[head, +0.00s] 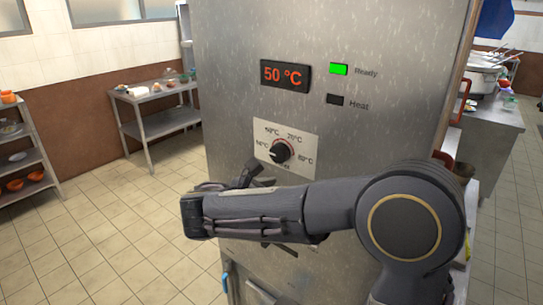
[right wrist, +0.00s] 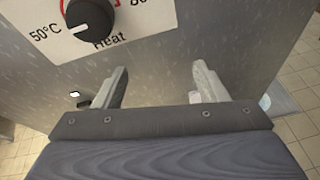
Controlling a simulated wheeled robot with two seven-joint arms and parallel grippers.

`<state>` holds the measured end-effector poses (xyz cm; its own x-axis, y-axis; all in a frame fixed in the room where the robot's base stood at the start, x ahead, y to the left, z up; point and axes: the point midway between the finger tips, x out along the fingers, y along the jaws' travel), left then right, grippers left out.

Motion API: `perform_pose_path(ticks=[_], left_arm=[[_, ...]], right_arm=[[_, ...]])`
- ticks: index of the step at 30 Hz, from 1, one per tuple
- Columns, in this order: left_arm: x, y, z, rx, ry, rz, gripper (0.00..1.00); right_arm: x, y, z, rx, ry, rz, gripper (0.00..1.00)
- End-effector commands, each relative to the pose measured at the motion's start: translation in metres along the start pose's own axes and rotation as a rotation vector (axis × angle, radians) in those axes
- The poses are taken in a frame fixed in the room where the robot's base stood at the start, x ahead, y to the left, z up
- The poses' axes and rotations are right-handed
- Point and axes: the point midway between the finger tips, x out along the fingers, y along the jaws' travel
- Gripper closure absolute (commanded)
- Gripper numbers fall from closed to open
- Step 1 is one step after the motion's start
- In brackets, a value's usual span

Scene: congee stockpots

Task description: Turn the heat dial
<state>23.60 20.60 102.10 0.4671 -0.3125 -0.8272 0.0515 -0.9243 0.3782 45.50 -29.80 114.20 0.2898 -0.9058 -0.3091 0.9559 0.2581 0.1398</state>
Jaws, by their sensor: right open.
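The black heat dial (head: 281,152) sits on a white scale plate (head: 300,135) on the steel front of the unit. Its white mark points left, toward the 50 °C label. In the right wrist view the dial (right wrist: 90,19) is at the upper left, cut off by the top edge. My right gripper (right wrist: 161,78) is open and empty, with its fingers below and to the right of the dial, apart from it. In the head view my right forearm hides most of that gripper, just below the dial. My left gripper is out of view.
A display (head: 285,75) reads 50 °C. The green Ready light (head: 339,70) is lit, and the Heat light (head: 335,100) is dark. A steel table (head: 155,95) and a shelf rack (head: 28,160) stand at left, with open tiled floor between.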

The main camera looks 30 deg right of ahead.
Motion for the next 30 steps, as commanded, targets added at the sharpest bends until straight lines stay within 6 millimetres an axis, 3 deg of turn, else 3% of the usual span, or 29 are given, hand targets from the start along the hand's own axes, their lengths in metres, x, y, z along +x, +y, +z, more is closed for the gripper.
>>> perform_pose_path(ticks=[1,3,8,21,30], left_arm=[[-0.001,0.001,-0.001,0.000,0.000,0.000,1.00],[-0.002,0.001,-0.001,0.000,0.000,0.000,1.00],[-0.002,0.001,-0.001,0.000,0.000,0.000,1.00],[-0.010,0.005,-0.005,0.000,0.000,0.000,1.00],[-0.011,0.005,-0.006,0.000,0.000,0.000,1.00]], right_arm=[[-0.015,0.021,0.007,-0.060,-0.094,0.040,0.34],[-0.032,0.041,0.016,-0.114,-0.201,0.074,0.34],[-0.047,0.059,0.027,-0.161,-0.308,0.103,0.34],[0.012,0.066,0.046,-0.161,-0.309,0.101,0.34],[0.025,0.068,0.049,-0.161,-0.308,0.105,0.34]])
